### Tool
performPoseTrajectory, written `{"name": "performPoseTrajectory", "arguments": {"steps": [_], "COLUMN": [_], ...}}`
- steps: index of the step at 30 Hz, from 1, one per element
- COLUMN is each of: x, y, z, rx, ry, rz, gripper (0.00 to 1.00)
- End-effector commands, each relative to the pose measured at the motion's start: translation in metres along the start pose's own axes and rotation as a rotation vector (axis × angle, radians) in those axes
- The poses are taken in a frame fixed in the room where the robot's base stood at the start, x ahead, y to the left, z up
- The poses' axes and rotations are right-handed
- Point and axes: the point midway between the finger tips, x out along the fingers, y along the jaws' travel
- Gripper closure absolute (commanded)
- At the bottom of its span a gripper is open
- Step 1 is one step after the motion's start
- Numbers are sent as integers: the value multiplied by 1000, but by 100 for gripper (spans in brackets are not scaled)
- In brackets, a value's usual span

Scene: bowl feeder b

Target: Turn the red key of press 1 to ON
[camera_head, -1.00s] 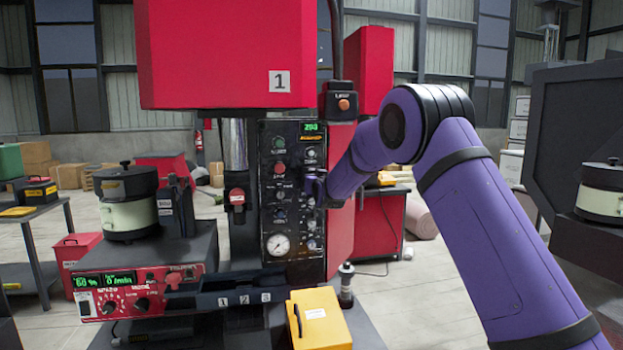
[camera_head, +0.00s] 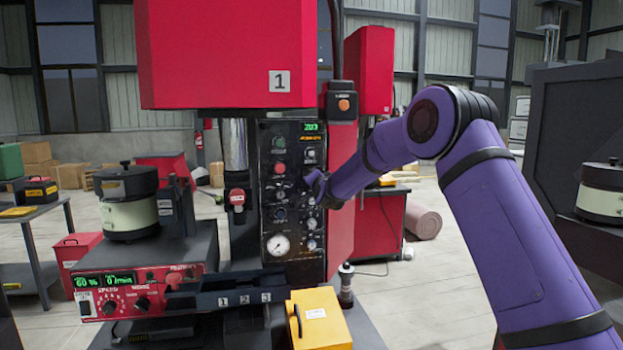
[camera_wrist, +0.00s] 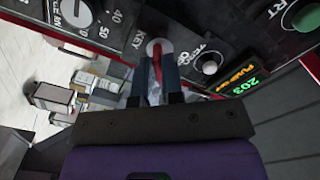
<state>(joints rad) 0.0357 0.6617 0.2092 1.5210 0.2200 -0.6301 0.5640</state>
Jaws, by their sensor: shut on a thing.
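Press 1 (camera_head: 215,55) has a red head marked 1 and a black control panel (camera_head: 266,225) below it. The red key (camera_wrist: 157,62) shows in the wrist view, sitting in a round silver lock beside a label reading KEY. My gripper (camera_wrist: 154,82) is shut on the red key, with one finger on each side of it. In the head view my gripper (camera_head: 314,182) is at the right part of the panel and hides the key. I cannot read the key's ON mark.
A gauge (camera_head: 279,244), knobs and buttons surround the key on the panel. A green display (camera_wrist: 241,88) reads 203 in the wrist view. A yellow box (camera_head: 320,322) stands below the panel. A bowl feeder (camera_head: 128,205) stands at left.

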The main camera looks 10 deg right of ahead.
Motion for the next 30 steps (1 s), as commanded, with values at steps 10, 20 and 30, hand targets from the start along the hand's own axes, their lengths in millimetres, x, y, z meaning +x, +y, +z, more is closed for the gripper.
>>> {"name": "performPoseTrajectory", "arguments": {"steps": [10,20,30], "x": [0,0,0], "y": [0,0,0], "z": [0,0,0], "rx": [51,427,461], "ry": [0,0,-1], "rz": [0,0,0], "gripper": [100,100,100]}}
